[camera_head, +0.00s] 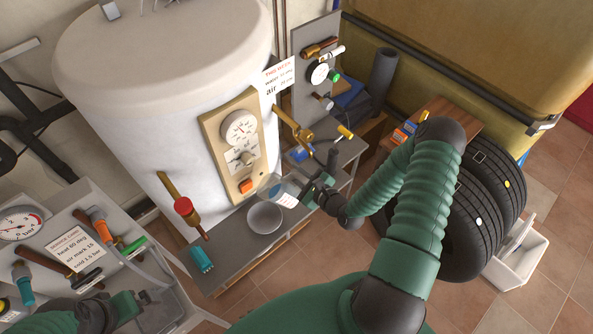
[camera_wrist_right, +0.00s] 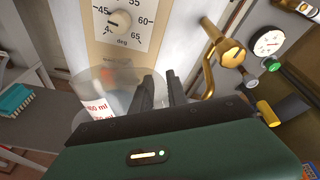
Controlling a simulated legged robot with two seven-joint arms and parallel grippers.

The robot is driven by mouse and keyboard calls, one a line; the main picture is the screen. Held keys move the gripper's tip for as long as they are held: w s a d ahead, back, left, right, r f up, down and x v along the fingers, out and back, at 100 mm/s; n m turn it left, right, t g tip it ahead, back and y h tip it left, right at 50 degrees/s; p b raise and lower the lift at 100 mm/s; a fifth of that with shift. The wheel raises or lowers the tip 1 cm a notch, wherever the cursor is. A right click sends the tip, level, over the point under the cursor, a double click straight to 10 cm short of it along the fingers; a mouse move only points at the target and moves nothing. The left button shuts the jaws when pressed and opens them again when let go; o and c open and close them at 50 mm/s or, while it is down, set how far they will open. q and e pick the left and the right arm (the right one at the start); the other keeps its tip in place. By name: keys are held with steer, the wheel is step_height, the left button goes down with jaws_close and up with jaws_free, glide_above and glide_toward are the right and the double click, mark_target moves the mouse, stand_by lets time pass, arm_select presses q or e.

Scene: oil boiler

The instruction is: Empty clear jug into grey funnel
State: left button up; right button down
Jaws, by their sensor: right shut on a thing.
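The clear jug (camera_head: 276,187) is held above the grey bench, just beyond the round grey funnel (camera_head: 265,218). It is see-through, so its contents are hard to make out. My right gripper (camera_head: 313,191) is shut on the jug at its right side. In the right wrist view the jug (camera_wrist_right: 98,92) shows red volume marks on a white label, left of the gripper fingers (camera_wrist_right: 158,92).
The white boiler (camera_head: 150,90) with its dial panel (camera_head: 233,145) stands behind the bench (camera_head: 238,268). A brass valve (camera_head: 293,125) juts out near the jug. Tyres (camera_head: 485,215) stand at right.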

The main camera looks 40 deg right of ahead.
steer(key=shift+a+r, duration=0.1)
steer(key=shift+a, duration=0.15)
steer(key=shift+w+a+r+n+g+h+p, duration=0.1)
steer(key=shift+w+r+n+g+h+p, duration=0.15)
steer(key=shift+n+p, duration=0.4)
steer(key=shift+a+g+h+p, duration=0.2)
steer(key=shift+g+h+p, duration=0.05)
steer(key=shift+p, duration=0.15)
steer(key=shift+a+f+n, duration=0.1)
steer(key=shift+n, duration=0.15)
